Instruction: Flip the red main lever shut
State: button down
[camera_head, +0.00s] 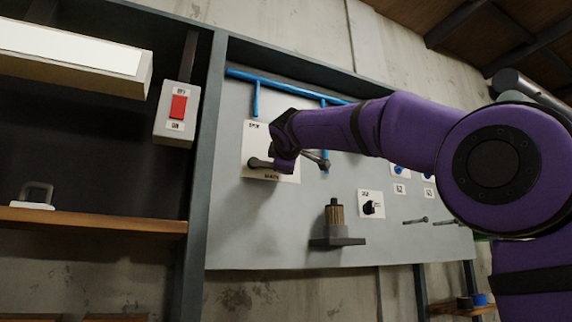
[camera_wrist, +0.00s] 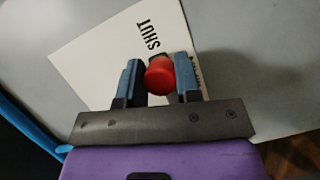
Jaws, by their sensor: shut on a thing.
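The red knob of the main lever (camera_wrist: 160,78) sits between my two fingers in the wrist view. My gripper (camera_wrist: 158,84) is shut on it. The white label plate (camera_wrist: 105,55) lies behind the knob, with the word SHUT printed beside it. In the head view my gripper (camera_head: 286,160) is in front of the same plate (camera_head: 256,140), which is marked MAIN at its lower edge. My gripper hides the red knob there. A dark, round-ended metal part (camera_head: 256,162) shows just left of my gripper. The lever's shaft is mostly hidden.
A red rocker switch (camera_head: 178,107) is on a grey box left of the panel's frame. Blue pipes (camera_head: 257,98) run along the panel top.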

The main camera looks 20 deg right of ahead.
jog(key=shift+f, duration=0.15)
jog(key=c, duration=0.8)
grip_release()
jog(key=v, duration=1)
jog(key=shift+s, duration=0.35)
jog(key=shift+a, duration=0.15)
